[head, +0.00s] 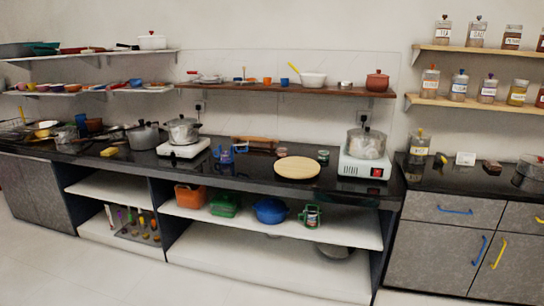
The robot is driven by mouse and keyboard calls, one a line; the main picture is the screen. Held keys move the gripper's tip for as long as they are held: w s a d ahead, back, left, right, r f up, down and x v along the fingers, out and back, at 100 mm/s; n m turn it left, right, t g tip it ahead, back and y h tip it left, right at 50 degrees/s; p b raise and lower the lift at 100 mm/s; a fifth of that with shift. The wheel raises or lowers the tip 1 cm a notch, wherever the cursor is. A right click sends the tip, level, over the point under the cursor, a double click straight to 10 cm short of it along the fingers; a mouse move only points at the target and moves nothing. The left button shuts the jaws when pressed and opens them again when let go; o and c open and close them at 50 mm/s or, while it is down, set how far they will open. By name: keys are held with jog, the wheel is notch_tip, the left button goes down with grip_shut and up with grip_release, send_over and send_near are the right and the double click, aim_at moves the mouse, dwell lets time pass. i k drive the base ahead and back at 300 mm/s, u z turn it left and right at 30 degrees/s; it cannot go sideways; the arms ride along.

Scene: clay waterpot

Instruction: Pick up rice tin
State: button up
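No label that I can read as rice shows, so I cannot tell which container is the rice tin. Labelled jars stand on the two right wall shelves, including an orange-labelled jar (430,80) and a jar marked TEA (443,31). A small green-banded tin (323,156) stands on the black counter beside the right stove. A green can-like object (311,216) stands on the open shelf below. My gripper is not in view.
The black counter (240,173) holds a round wooden board (297,167), a right stove (364,168) with a pot (366,143), and a left stove (184,149) with a pot. The lower shelf holds a blue pot (270,210). The floor (120,275) in front is clear.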

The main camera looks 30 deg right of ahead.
aim_at(281, 151)
jog(key=z, duration=0.15)
jog(key=i, duration=0.9)
jog(key=u, duration=0.05)
